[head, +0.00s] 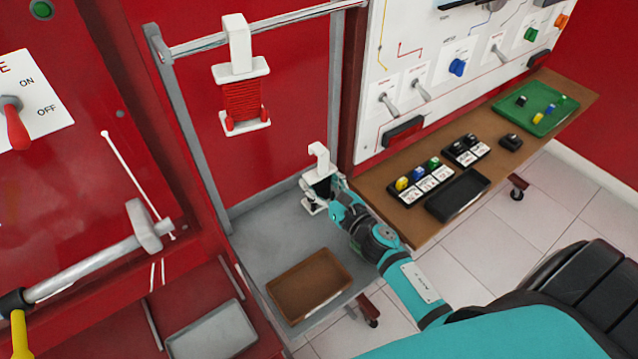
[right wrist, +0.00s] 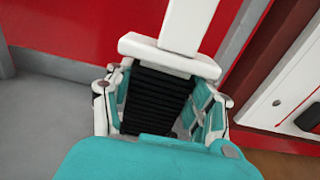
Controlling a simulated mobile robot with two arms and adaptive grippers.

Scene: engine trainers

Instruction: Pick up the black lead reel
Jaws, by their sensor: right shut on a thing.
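The black lead reel (head: 320,187) has a white frame with a hook on top and black lead wound between its two white flanges. It stands upright at the end of my right arm, in front of the red back panel. My right gripper (head: 334,190) is shut on it. In the right wrist view, the black winding of the reel (right wrist: 156,98) sits between the two teal fingers of my right gripper (right wrist: 165,110). The reel's lower end is hidden there. I cannot tell whether its base is clear of the grey shelf. My left gripper is not in view.
A red lead reel (head: 242,100) hangs from the grey rail (head: 270,27). Below are a grey shelf (head: 262,240) and a brown tray (head: 310,285). At right, a wooden bench (head: 408,220) holds a black tray (head: 457,195), labelled coloured parts and a green tray (head: 535,122).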

